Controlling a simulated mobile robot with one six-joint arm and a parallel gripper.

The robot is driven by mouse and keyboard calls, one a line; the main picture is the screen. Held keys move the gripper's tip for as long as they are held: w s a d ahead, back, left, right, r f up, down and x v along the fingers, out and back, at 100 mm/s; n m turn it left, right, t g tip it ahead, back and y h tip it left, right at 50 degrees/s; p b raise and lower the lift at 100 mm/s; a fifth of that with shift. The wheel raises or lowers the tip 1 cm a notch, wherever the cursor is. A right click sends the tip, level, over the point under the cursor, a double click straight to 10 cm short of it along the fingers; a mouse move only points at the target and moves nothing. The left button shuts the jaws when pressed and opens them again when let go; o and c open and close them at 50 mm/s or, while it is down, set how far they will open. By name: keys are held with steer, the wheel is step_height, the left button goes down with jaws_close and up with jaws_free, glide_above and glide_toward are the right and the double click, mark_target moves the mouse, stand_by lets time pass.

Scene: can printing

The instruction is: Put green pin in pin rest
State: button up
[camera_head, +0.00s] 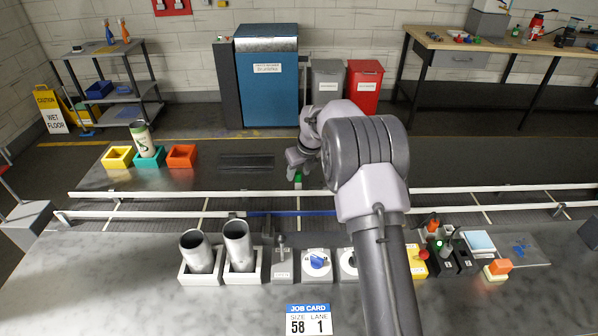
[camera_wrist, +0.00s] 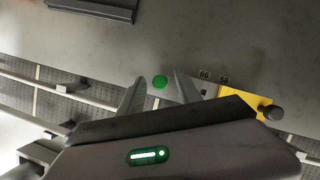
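The green pin (camera_head: 298,179) shows as a small green piece just below my gripper (camera_head: 297,162), above the far side of the lane rails. In the wrist view its round green top (camera_wrist: 160,82) lies between the tips of my gripper (camera_wrist: 160,84). The fingers are apart, with a visible gap on each side of the green top. I cannot tell its height relative to the fingertips. No pin rest is clearly identifiable. A dark block (camera_head: 464,257) with small coloured pieces around it stands on the near bench, right of my arm.
White rails (camera_head: 150,194) cross the scene. On the near bench are two grey cans (camera_head: 238,247) (camera_head: 196,252) in white holders, a blue-knobbed box (camera_head: 317,263) and a job card (camera_head: 308,318). A yellow block (camera_wrist: 240,98) is right of the fingers. My arm hides part of the bench.

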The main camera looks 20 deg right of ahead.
steer(key=s+a+r+n+p, duration=0.2)
steer(key=s+r+n, duration=0.2)
steer(key=s+r, duration=0.5)
steer(key=s+a+r+n+p, duration=0.1)
steer(key=s+a+r+n, duration=0.35)
steer(key=r, duration=0.85)
steer(key=s+a+r+n+t, duration=0.1)
steer(key=s+a+r+n, duration=0.1)
steer(key=s+n, duration=0.5)
steer(key=s+a+r+n, duration=0.1)
steer(key=s+r+n, duration=0.25)
steer(key=s, duration=0.75)
steer(key=s+a+f+n, duration=0.1)
steer(key=s+f+n, duration=0.1)
steer(key=s+n, duration=0.3)
steer(key=s+a+f+n+y, duration=0.1)
steer(key=s+f+n, duration=0.2)
steer(key=s+n, duration=0.2)
steer(key=shift+s+a+n, duration=0.3)
steer(key=shift+s, duration=0.85)
